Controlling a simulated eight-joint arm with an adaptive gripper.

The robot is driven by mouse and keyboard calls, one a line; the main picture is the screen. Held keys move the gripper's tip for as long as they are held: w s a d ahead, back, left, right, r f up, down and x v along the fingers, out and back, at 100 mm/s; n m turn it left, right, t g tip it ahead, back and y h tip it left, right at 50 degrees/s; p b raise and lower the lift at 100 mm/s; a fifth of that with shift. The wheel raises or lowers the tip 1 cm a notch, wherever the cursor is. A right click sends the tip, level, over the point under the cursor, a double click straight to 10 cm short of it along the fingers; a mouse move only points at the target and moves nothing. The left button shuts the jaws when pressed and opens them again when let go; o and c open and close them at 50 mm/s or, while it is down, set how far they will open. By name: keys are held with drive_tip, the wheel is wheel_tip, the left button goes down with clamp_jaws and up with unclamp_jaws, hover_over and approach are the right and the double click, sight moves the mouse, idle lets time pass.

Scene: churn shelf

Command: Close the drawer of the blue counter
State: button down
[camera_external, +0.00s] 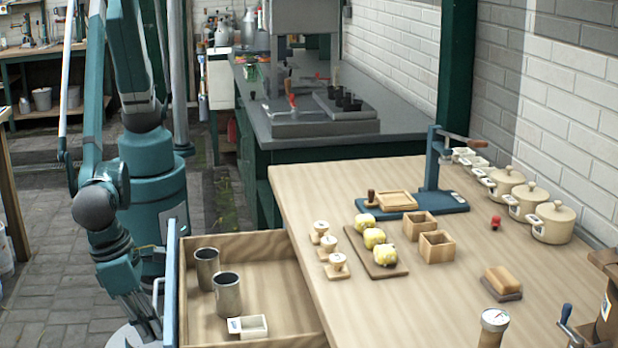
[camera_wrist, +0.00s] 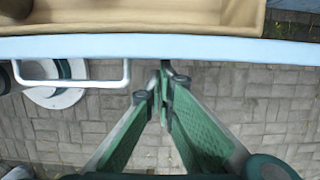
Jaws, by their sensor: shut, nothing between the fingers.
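The drawer (camera_external: 262,246) is pulled open from the counter (camera_external: 330,240), which has a pale wooden top. Its wooden inside shows in the external view, and its blue front panel (camera_external: 171,285) has a metal handle (camera_external: 157,296). In the wrist view the top edge of the blue front (camera_wrist: 220,48) runs across the picture, with the handle (camera_wrist: 75,82) at left. My gripper (camera_wrist: 163,75) is shut and empty, outside the drawer, with its fingertips close to the front and right of the handle. I cannot tell whether they touch it. In the external view my gripper (camera_external: 150,325) is partly hidden.
Two metal cups (camera_external: 228,295) and a small white box (camera_external: 248,326) stand in the drawer. The countertop holds wooden stamps (camera_external: 320,231), a board with yellow lumps (camera_external: 375,240), wooden boxes (camera_external: 437,247), a press (camera_external: 430,200) and lidded pots (camera_external: 527,200). Paved floor lies outside the drawer.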

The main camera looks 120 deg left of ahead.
sight(266, 330)
drive_tip(key=w+a+b, duration=0.1)
drive_tip(key=w+a, duration=1.8)
drive_tip(key=shift+w+a, duration=0.3)
drive_tip(key=shift+s+d, duration=0.1)
drive_tip(key=shift+s+d, duration=1.4)
drive_tip(key=p+v, duration=0.2)
drive_tip(key=v, duration=0.8)
drive_tip(key=w+d+t+y+p, duration=0.1)
drive_tip(key=w+d+p, duration=0.1)
drive_tip(key=w+d, duration=0.3)
drive_tip(key=shift+d, duration=1)
drive_tip(key=shift+f, duration=0.1)
